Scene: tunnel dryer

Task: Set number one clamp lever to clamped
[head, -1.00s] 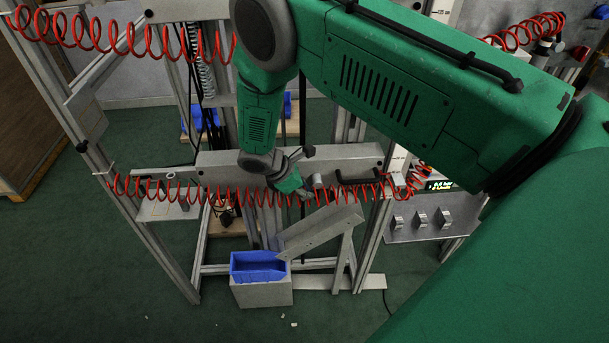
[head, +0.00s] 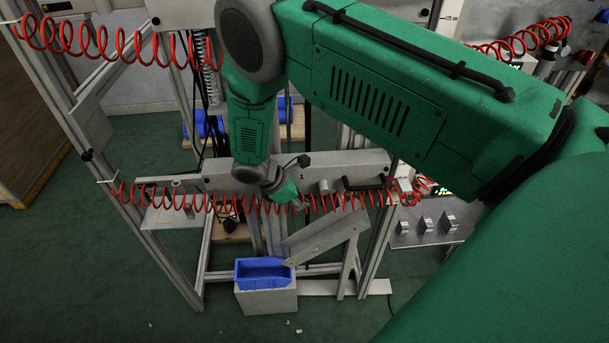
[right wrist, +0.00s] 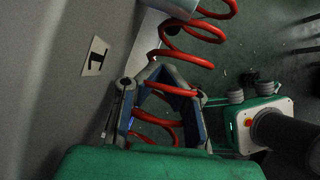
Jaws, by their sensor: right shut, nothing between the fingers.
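My right gripper (head: 299,204) is at the front of the grey beam, just below and left of a small "1" label (head: 302,177). In the right wrist view the fingers (right wrist: 155,72) are shut and empty, with the "1" label (right wrist: 95,56) on the grey surface to their left. A black lever-like handle (head: 368,185) lies roughly level on the beam to the right of the gripper, beside a grey round knob (head: 323,186). I cannot tell whether this handle is the number one clamp lever. My left gripper is not in view.
A red coiled hose (head: 240,203) runs along the beam's front; its loops (right wrist: 170,92) pass at the fingers. Below stand a blue bin (head: 264,281) on a grey block and a slanted metal chute (head: 325,240). A panel with several switches (head: 425,225) is at right.

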